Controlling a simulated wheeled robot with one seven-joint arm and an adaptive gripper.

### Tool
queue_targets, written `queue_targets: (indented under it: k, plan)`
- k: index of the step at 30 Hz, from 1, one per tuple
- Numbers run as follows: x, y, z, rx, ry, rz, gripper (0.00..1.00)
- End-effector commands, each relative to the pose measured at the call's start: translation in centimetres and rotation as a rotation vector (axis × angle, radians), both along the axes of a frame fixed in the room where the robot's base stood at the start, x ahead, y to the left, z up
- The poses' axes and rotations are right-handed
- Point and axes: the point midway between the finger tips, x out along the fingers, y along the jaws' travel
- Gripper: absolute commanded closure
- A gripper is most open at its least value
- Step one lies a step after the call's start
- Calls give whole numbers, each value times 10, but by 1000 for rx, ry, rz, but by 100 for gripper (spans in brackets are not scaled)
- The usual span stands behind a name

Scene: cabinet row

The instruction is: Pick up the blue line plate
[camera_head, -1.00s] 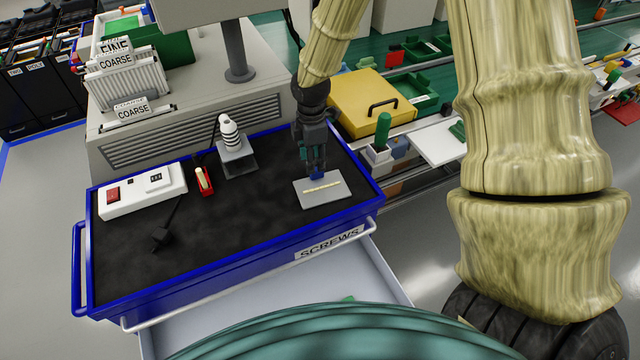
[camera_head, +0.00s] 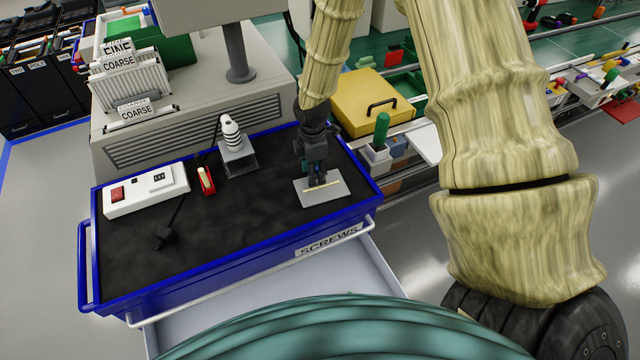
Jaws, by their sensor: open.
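A flat grey plate (camera_head: 318,197) with a pale yellowish line across it lies near the right front corner of the black cart top; I see no blue line on it. My gripper (camera_head: 317,183) points down over the back half of the plate. Its fingers are open, and the tips cover part of the line. I cannot tell whether the tips touch the plate.
A yellow case (camera_head: 370,102) stands behind right. The cart's middle is clear.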

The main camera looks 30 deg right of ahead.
Motion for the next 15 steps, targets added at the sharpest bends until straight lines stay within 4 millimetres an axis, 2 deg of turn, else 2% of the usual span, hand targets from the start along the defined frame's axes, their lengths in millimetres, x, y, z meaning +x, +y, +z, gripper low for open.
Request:
queue_targets:
  k: [1, 8, 15]
  plan:
    - [0, 0, 0, 0, 0, 0, 59]
    - [0, 0, 0, 0, 0, 0, 100]
    - [0, 0, 1, 0, -1, 0, 100]
